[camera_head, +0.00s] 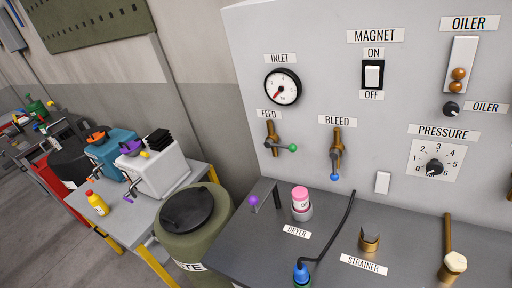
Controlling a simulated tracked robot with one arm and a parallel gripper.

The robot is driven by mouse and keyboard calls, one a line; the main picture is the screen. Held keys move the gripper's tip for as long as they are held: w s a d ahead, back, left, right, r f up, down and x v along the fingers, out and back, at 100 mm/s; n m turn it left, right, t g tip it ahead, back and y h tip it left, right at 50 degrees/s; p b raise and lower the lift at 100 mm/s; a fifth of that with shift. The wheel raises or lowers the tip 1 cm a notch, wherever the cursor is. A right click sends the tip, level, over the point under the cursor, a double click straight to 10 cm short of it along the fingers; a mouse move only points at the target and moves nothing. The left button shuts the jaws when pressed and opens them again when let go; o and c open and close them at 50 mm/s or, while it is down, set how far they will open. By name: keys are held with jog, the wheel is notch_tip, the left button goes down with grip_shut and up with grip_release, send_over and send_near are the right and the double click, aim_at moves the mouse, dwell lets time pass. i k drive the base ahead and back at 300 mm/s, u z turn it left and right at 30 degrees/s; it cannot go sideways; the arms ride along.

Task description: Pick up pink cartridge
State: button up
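The pink cartridge (300,198) has a pink top and a pale labelled body. It stands upright in a grey round holder at the DRYER label (297,231), on the dark grey bench top (330,245). A bracket with a purple knob (253,200) stands just left of it. My gripper does not show in this view.
A grey panel with gauge, valves and switches rises behind the cartridge. A black hose (338,232) with a blue end runs right of it. A brass strainer cap (370,238) stands farther right. An olive drum (190,222) and a side table (135,215) are left.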

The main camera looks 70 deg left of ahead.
aim_at(300, 194)
jog(key=u, duration=1.05)
jog(key=i, duration=1)
jog(key=z, duration=0.05)
